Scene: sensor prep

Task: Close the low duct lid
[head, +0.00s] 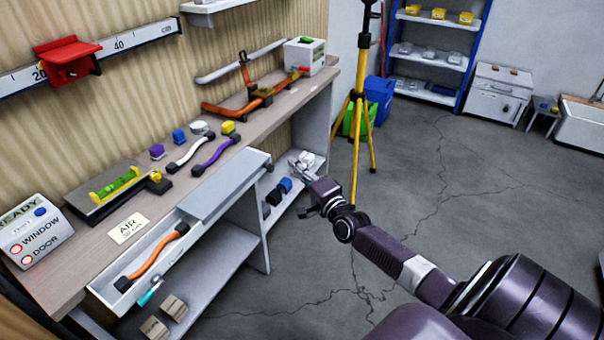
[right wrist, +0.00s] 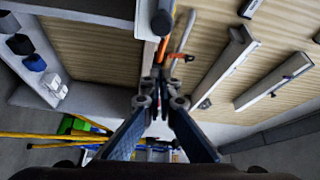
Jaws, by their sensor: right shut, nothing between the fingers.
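The low duct (head: 176,258) is a long pale channel along the bench's front edge. Its flat grey lid (head: 228,186) lies over the far right part, and the near left part is open. My right gripper (head: 294,163) is shut and empty, just right of the lid's far end. It also shows shut in the right wrist view (right wrist: 158,82). I cannot tell whether it touches anything. My left gripper is not in view.
The bench (head: 75,265) holds a level, cables and coloured blocks behind the duct. A lower shelf (head: 285,198) holds small dark and white items near my right gripper. A yellow tripod (head: 357,120) stands beyond. The floor to the right is clear.

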